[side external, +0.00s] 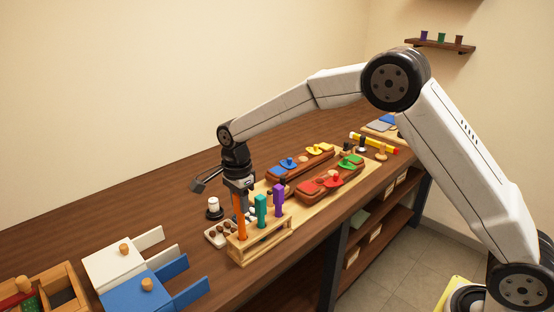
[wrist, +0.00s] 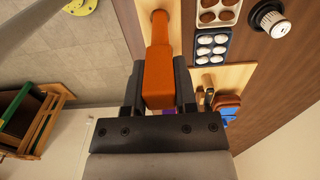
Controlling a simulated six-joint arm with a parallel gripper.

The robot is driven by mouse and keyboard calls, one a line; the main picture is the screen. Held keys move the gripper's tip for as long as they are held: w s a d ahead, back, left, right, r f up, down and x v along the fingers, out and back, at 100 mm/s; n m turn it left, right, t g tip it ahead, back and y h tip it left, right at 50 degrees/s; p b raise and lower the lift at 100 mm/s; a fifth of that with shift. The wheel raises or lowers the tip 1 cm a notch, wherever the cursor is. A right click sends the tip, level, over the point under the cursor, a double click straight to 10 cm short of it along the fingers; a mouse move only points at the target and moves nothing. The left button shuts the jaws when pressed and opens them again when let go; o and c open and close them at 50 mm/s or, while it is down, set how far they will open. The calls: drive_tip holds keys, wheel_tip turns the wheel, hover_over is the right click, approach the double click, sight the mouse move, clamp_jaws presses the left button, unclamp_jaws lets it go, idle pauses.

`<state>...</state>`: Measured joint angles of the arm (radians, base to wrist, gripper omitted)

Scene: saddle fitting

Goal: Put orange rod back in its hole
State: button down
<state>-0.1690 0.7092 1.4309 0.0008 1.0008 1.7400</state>
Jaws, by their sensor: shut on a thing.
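The orange rod (side external: 242,220) is upright in my gripper (side external: 240,190), over the left end of the wooden rack (side external: 262,249). In the wrist view my gripper (wrist: 158,88) has one finger on each side of the rod's wide orange handle (wrist: 159,72). The rod's narrower end meets the pale wood of the rack (wrist: 146,8) near the top edge. I cannot tell how deep it sits in the hole. A teal rod (side external: 261,211) and a purple rod (side external: 279,201) stand in the rack to the right of the orange rod.
White (side external: 113,269) and blue (side external: 150,290) boxes are at front left. Wooden blocks with coloured pieces (side external: 330,182) lie to the right.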

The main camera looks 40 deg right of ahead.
sight(240, 214)
drive_tip(key=shift+f, duration=2)
drive_tip(key=shift+c, duration=1.6)
unclamp_jaws()
drive_tip(key=shift+r, duration=3.95)
drive_tip(key=s+d+f+n+t, duration=0.1)
drive_tip(key=s+d+n, duration=0.3)
drive_tip(key=s+n, duration=0.5)
drive_tip(key=s+d+f+n+t, duration=0.1)
drive_tip(key=s+d+f+n, duration=0.3)
drive_tip(key=s+n, duration=0.5)
drive_tip(key=s+d, duration=0.1)
drive_tip(key=s, duration=0.5)
drive_tip(key=shift+s+t, duration=0.2)
drive_tip(key=shift+t, duration=0.1)
